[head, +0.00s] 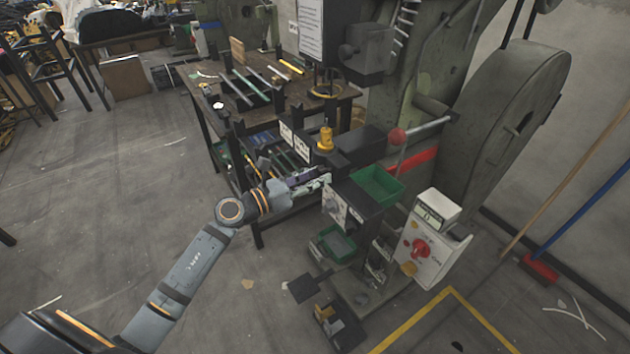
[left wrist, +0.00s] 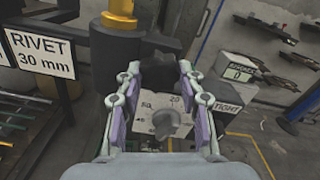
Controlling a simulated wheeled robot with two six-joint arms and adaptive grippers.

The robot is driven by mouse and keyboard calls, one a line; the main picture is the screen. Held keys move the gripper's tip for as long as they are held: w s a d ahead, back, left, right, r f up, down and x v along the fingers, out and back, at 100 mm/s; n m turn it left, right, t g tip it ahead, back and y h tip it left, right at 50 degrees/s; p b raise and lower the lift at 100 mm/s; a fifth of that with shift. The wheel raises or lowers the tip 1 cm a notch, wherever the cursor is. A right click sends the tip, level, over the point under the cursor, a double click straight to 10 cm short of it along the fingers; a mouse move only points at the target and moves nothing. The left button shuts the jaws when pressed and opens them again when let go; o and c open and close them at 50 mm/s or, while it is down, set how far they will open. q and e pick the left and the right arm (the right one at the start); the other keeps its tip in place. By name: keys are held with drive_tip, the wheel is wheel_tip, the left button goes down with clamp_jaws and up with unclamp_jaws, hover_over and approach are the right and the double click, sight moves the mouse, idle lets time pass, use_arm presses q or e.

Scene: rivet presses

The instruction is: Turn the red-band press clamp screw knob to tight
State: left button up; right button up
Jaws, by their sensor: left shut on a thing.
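The press (head: 430,90) with the red band (head: 411,161) stands at the centre right. My left gripper (head: 324,181) reaches in from the left to the front of this press. In the left wrist view the purple-padded fingers of my left gripper (left wrist: 161,80) are closed on a dark knob (left wrist: 160,68), which sits between the fingertips. A "TIGHT" label (left wrist: 228,108) shows to the right of the fingers. The knob's exact turn angle cannot be told, and the gripper covers it in the head view. My right gripper is not in view.
A grey dial (left wrist: 165,123) on a white numbered plate shows beyond the fingers. A green bin (head: 377,185) and a white control box with a red switch (head: 418,247) are close by on the right. A yellow rivet cup (head: 325,140) stands above the gripper. Open floor lies left.

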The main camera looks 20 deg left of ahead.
use_arm(q)
drive_tip(key=shift+f, duration=0.1)
idle(0.4)
drive_tip(key=o, duration=1.2)
drive_tip(key=shift+r, duration=0.35)
wheel_tip(320, 180, up, 10)
drive_tip(key=shift+f, duration=0.25)
drive_tip(key=shift+f, duration=0.1)
